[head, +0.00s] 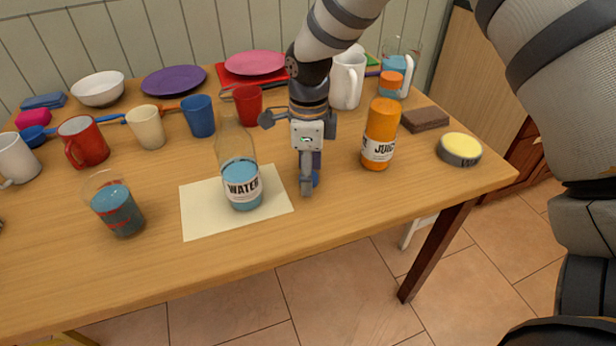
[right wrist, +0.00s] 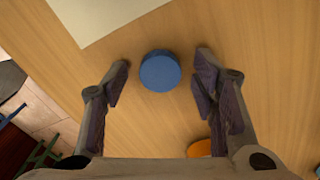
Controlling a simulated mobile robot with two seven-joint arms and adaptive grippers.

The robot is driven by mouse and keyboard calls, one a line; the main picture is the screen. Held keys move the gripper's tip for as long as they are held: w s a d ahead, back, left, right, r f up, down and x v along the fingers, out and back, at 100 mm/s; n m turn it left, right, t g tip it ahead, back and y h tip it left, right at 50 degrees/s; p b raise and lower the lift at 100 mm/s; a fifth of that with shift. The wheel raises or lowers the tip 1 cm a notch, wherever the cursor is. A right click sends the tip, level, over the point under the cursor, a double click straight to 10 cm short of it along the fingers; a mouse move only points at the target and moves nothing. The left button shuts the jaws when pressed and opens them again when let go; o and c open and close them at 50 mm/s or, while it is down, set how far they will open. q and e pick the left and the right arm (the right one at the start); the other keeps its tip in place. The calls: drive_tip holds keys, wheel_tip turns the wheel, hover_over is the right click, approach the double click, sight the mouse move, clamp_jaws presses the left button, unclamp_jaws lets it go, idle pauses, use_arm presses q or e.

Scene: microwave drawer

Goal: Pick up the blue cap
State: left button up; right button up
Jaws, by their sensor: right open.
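The blue cap lies on the wooden table. In the right wrist view the blue cap (right wrist: 160,71) is a round disc between the two open fingers, near their tips, with a gap on each side. In the head view only a sliver of the blue cap (head: 315,179) shows behind my right gripper (head: 307,186), which points down over it, right of the water bottle (head: 240,180). My right gripper is open and empty. My left gripper is not in view.
The water bottle stands on a cream sheet (head: 200,215) left of the cap. An orange juice bottle (head: 380,135) stands to the right. A glass (head: 115,205) is farther left. Mugs and cups stand behind. The table front between sheet and juice bottle is clear.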

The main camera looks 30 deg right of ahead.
drive_tip(key=c, duration=0.8)
drive_tip(key=shift+r, duration=0.1)
drive_tip(key=shift+r, duration=0.25)
wheel_tip(320, 180, up, 3)
drive_tip(key=shift+r+p, duration=0.15)
drive_tip(key=shift+p, duration=0.15)
use_arm(q)
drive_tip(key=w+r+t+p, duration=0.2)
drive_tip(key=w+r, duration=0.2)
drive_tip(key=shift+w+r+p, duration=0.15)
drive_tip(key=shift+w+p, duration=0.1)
drive_tip(key=shift+p, duration=0.15)
use_arm(e)
drive_tip(key=s+a+r, duration=0.9)
drive_tip(key=a, duration=0.1)
drive_tip(key=shift+s+a+r, duration=0.15)
drive_tip(key=shift+a, duration=0.1)
